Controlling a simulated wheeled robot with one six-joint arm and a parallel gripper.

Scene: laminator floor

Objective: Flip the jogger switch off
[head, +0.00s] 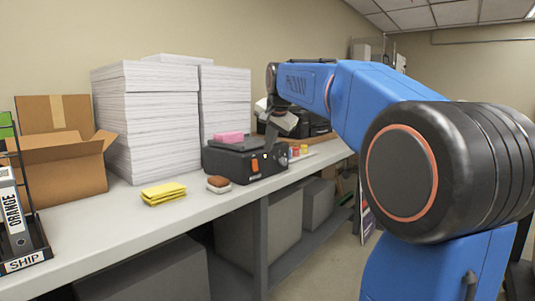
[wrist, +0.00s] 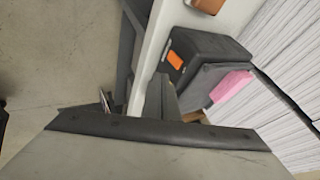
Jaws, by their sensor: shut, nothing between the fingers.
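The jogger (head: 235,161) is a black box on the bench, with a pink block (head: 229,137) on its top. Its switch (head: 255,166) is an orange rocker on the front face; which way it is tipped is too small to tell. The switch also shows in the wrist view (wrist: 175,60), on the jogger's dark side. My gripper (head: 269,146) is shut and empty, beside the jogger's right end, to the right of and above the switch. A gap shows between it and the switch; contact with the jogger's right end cannot be told.
Tall paper stacks (head: 145,120) stand behind the jogger. A brown-and-white item (head: 218,184) and yellow cloths (head: 163,193) lie left of it. Small coloured jars (head: 298,150) stand to its right. An open cardboard box (head: 62,165) is at the left. The bench front (head: 120,230) is clear.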

